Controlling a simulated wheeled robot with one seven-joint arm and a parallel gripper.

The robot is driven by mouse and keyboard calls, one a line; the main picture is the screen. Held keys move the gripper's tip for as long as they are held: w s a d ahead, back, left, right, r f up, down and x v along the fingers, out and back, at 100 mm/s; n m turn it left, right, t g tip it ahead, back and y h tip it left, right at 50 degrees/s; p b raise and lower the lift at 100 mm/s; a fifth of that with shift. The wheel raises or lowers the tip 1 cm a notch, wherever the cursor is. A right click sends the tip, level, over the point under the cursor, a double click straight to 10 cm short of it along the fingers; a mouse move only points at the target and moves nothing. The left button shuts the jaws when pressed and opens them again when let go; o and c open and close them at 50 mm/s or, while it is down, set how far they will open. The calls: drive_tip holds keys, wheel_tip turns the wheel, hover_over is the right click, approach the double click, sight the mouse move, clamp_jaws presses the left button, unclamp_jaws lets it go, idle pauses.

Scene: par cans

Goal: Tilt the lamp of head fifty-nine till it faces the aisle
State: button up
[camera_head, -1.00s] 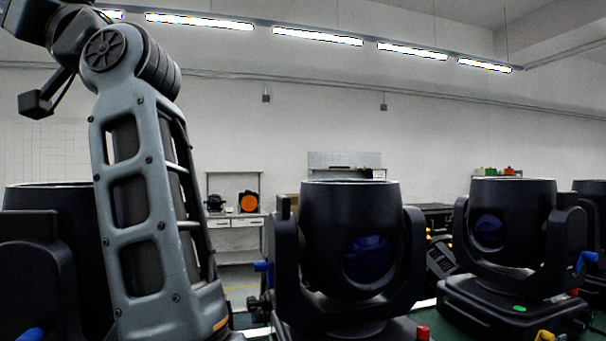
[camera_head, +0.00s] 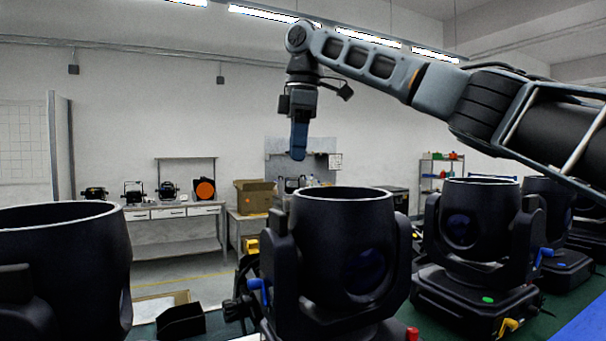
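Several black moving-head lamps stand in a row in the head camera view. The nearest whole one (camera_head: 342,245) is in the middle, its barrel upright in its yoke, with a dark blue lens on its front side. Another lamp (camera_head: 476,215) stands to the right with a green dot on its base. A third lamp (camera_head: 62,265) is cut off at the left edge. No number reads on any of them, so I cannot tell which is fifty-nine. My gripper (camera_head: 299,152) points down, above and behind the middle lamp's rim in the picture, apparently apart from it; its fingers are too small to read.
A blue lever (camera_head: 258,288) and a red knob (camera_head: 412,334) are on the middle lamp. The lamps stand on a green surface (camera_head: 545,318). A bench (camera_head: 170,213) with small fixtures and a cardboard box (camera_head: 255,196) stand behind. Floor shows between.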

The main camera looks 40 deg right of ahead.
drive_tip(key=shift+m+g, duration=0.4)
drive_tip(key=shift+g, duration=0.2)
drive_tip(key=s+d, duration=0.2)
drive_tip(key=d, duration=0.1)
drive_tip(key=s+d, duration=0.1)
drive_tip(key=shift+d, duration=0.4)
wheel_tip(320, 180, down, 6)
drive_tip(key=shift+r, duration=0.1)
drive_tip(key=shift+a+f, duration=0.1)
drive_tip(key=shift+f, duration=0.6)
drive_tip(key=shift+c, duration=0.3)
clamp_jaws()
